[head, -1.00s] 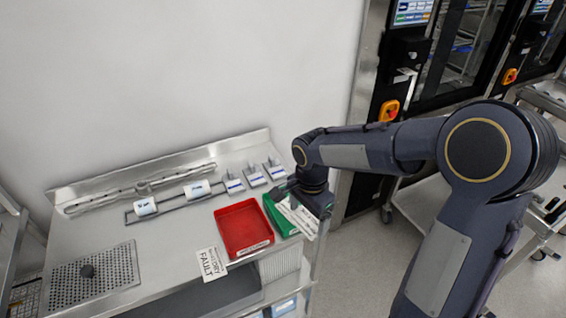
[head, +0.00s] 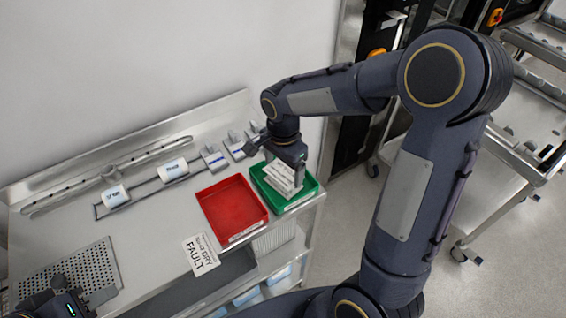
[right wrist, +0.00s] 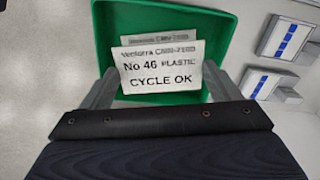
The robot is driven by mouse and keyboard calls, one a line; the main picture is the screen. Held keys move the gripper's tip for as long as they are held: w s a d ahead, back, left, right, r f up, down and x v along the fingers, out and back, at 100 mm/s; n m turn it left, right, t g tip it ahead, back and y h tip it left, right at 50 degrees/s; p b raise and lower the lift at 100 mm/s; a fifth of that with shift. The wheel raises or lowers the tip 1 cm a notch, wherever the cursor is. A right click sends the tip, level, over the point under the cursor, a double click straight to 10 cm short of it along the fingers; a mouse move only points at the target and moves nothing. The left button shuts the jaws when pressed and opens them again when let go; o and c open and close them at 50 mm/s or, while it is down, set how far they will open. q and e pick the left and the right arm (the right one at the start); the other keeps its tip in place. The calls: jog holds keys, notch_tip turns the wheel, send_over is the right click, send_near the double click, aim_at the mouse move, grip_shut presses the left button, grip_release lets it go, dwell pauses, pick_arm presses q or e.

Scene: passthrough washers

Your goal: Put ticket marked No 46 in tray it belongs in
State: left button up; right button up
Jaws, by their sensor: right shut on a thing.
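The ticket marked No 46 (right wrist: 162,72) is white and reads "PLASTIC" and "CYCLE OK" in the right wrist view. My right gripper (head: 282,160) is shut on it, with a finger at each side in the right wrist view. The ticket (head: 281,177) is over or inside the green tray (head: 303,198); I cannot tell whether it touches the bottom. Another white ticket (right wrist: 160,39) shows behind it within the green tray. The red tray (head: 232,205) stands just left and looks empty. My left gripper (head: 60,303) is at the lower left corner, its fingers not clear.
A card reading "FAULT" (head: 200,255) is at the counter's front edge. A perforated plate (head: 75,275) is at left. Bare counter lies left of the red tray.

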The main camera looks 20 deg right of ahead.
jog(key=shift+f, duration=0.15)
jog(key=o, duration=0.8)
notch_tip(320, 180, up, 8)
jog(key=shift+f, duration=0.25)
jog(key=s+n+t+y, duration=0.1)
jog(key=s+n+t, duration=0.1)
jog(key=s+n, duration=0.2)
jog(key=s+r+n+t+y, duration=0.1)
jog(key=s+n, duration=0.3)
jog(key=s, duration=0.4)
jog(key=s+n+t+y, duration=0.1)
jog(key=s+n+t, duration=0.1)
jog(key=s+n, duration=0.2)
jog(key=shift+s+a+r+t+y, duration=0.1)
jog(key=shift+s+r+t+y, duration=0.1)
jog(key=shift+s, duration=0.55)
jog(key=shift+s+a+r+t+y, duration=0.1)
jog(key=shift+s+y, duration=0.1)
jog(key=shift+s, duration=0.55)
